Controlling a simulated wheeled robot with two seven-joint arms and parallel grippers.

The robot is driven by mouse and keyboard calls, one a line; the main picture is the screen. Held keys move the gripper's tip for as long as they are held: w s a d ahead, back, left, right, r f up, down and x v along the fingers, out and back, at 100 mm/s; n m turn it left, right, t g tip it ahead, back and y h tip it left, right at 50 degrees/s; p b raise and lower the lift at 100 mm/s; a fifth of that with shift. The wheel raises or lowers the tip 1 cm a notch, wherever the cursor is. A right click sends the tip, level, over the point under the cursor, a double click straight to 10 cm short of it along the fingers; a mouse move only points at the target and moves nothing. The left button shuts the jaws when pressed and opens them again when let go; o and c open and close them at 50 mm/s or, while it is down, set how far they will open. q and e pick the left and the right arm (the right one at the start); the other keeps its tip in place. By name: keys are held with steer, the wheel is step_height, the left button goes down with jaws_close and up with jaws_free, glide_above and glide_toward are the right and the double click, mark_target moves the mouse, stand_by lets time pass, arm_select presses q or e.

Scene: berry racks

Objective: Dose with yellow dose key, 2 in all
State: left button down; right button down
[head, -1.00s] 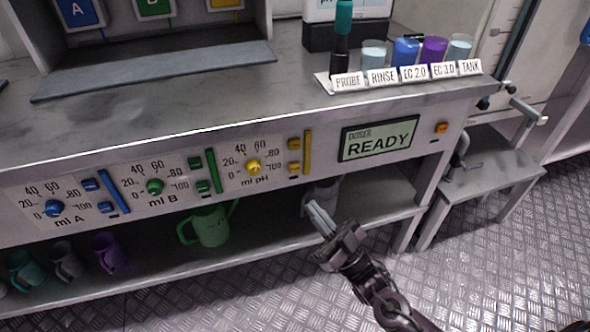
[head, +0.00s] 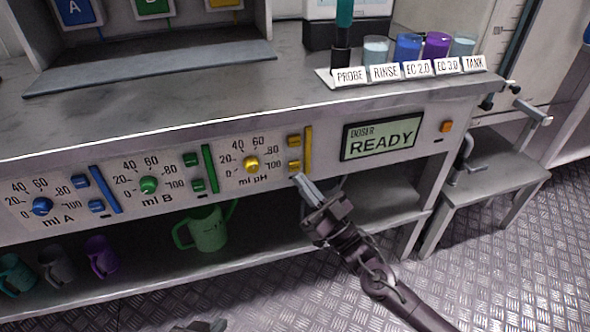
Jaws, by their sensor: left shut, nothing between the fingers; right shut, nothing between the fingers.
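The yellow dosing section, marked "ml pH", has a round yellow knob (head: 251,165) and two small yellow keys, an upper key (head: 294,141) and a lower key (head: 294,166), beside a yellow bar (head: 308,150). I cannot read which is the dose key. My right gripper (head: 300,179) is shut and empty, its fingertips just below the lower yellow key; whether they touch the panel I cannot tell. The doser display (head: 381,139) reads "READY". My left gripper (head: 204,325) barely shows at the bottom edge, shut and empty, away from the panel.
Blue and green sections with their knobs and keys lie left of the yellow one. A green jug (head: 207,229) and several mugs stand on the lower shelf (head: 160,268). Labelled cups and a probe stand on the bench top (head: 220,108). A small side table (head: 490,185) stands right.

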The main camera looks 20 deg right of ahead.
arm_select(q)
steer(key=shift+w+d+r+t, duration=0.25)
steer(key=shift+w+r+t, duration=0.45)
steer(key=shift+w+r, duration=0.3)
arm_select(e)
steer(key=shift+w, duration=0.45)
arm_select(q)
steer(key=shift+s, duration=0.1)
stand_by(0.9)
steer(key=shift+f, duration=0.15)
arm_select(e)
steer(key=shift+w, duration=0.4)
arm_select(q)
steer(key=shift+f+b, duration=0.2)
steer(key=shift+b, duration=0.25)
arm_select(e)
steer(key=shift+w, duration=0.45)
arm_select(q)
steer(key=shift+r, duration=0.15)
arm_select(e)
steer(key=shift+s, duration=0.1)
arm_select(q)
steer(key=shift+r+p, duration=0.45)
steer(key=shift+p, duration=0.1)
arm_select(e)
steer(key=shift+s, duration=0.8)
